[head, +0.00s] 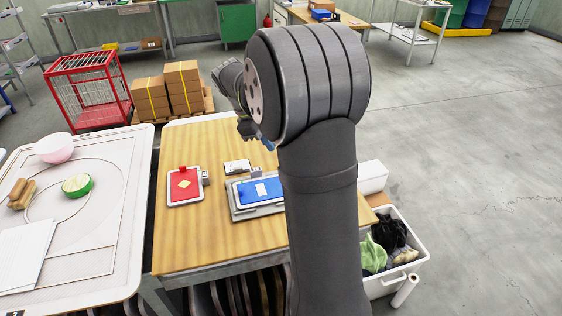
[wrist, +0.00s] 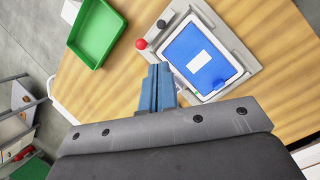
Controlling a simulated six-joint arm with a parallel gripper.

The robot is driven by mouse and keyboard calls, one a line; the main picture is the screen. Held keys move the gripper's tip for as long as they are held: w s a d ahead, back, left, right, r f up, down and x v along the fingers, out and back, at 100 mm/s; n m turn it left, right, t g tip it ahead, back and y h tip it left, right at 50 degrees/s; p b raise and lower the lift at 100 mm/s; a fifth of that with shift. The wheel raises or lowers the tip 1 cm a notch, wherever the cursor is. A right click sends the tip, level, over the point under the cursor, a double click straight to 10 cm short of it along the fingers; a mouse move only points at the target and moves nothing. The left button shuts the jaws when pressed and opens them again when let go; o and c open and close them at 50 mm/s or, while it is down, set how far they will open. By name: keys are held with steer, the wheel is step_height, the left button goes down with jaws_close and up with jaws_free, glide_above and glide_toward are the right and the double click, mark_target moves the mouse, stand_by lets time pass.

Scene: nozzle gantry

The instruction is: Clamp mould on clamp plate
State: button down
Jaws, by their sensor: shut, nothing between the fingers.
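A grey clamp plate (head: 237,211) lies on the wooden table, and it also shows in the wrist view (wrist: 184,16). A white-framed tablet-like piece, probably the mould, with a blue face and white label (head: 260,190) rests on it; it shows in the wrist view too (wrist: 203,58). A red knob (wrist: 141,43) and a black knob (wrist: 161,23) stand at the plate's edge. My gripper (wrist: 158,68) has blue fingers, shut and empty, overlapping the plate's near edge in the wrist view; contact cannot be told. In the head view my arm hides most of the gripper and part of the plate.
A red-faced panel (head: 185,186) with a yellow diamond lies left of the plate, with a small white card (head: 237,166) behind. A green tray (wrist: 97,32) shows in the wrist view. A white bin (head: 401,278) stands right of the table. The front left tabletop is clear.

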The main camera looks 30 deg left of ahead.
steer(key=s+a+f+n+t, duration=0.2)
steer(key=s+a+n+t, duration=0.1)
steer(key=n, duration=0.6)
steer(key=shift+s+a+t+h, duration=0.4)
steer(key=shift+s+a, duration=0.3)
steer(key=shift+a, duration=0.2)
steer(key=x, duration=0.9)
steer(key=shift+w+d+f, duration=0.15)
steer(key=shift+d+f, duration=0.05)
steer(key=shift+f, duration=0.1)
steer(key=shift+w+d+f, duration=0.15)
steer(key=shift+w+d, duration=0.2)
steer(key=shift+w, duration=0.2)
steer(key=shift+w+d+f, duration=0.2)
steer(key=shift+w+d, duration=0.15)
steer(key=shift+w, duration=0.15)
steer(key=shift+w+d+f, duration=0.15)
steer(key=shift+w+d, duration=0.25)
steer(key=shift+w, duration=0.3)
